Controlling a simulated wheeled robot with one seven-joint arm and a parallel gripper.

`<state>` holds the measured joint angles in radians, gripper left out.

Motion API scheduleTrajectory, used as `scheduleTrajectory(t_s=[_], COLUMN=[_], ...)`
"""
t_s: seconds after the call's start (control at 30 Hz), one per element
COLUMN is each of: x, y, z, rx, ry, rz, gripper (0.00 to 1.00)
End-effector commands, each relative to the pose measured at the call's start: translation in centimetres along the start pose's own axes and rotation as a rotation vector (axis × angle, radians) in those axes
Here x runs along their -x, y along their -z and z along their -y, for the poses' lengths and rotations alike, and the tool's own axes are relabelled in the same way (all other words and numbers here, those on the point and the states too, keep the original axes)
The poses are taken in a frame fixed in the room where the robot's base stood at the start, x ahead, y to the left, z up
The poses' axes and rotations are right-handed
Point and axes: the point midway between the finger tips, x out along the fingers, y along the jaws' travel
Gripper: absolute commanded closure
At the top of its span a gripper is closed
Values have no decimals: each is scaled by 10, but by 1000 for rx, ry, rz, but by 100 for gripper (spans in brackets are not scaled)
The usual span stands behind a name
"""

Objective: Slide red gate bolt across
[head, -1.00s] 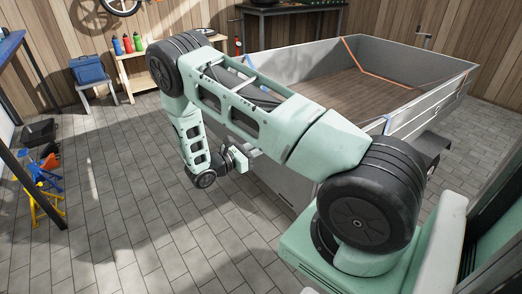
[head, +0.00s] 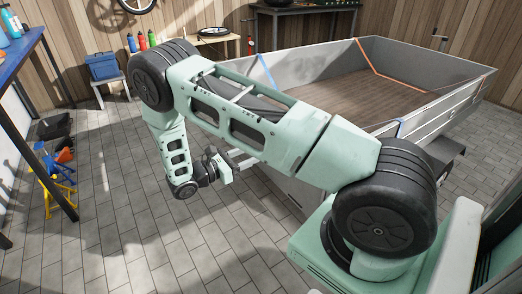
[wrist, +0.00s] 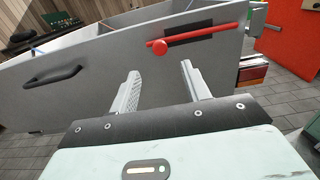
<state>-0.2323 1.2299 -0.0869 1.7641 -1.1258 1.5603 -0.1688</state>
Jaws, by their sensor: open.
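The red gate bolt (wrist: 200,37) shows in the wrist view as a thin red rod with a round knob at its left end. It lies over a dark plate on the grey gate panel (wrist: 100,62) of a trailer. My gripper (wrist: 162,80) is open and empty, its two grey fingers pointing at the panel. The bolt's knob is above and between the fingertips in the picture, apart from them. In the head view my gripper (head: 244,159) is beside the trailer (head: 440,105); the bolt is hidden there.
A black handle (wrist: 53,76) sticks out left of the bolt in the wrist view. A red-orange cabinet (wrist: 290,40) and a tail lamp (wrist: 252,70) are to the right. In the head view, blue and yellow items (head: 55,180) stand left, and the paved floor (head: 130,235) between is clear.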

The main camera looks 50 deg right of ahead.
Motion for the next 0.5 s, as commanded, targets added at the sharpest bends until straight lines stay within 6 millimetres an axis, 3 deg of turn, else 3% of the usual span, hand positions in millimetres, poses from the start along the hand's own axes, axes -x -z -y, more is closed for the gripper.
scheduleTrajectory(t_s=[0.2,0.5], x=[50,83], y=[1,1], z=[-1,0], rx=[-3,0], ry=[-3,0], rz=[-1,-1], gripper=[53,53])
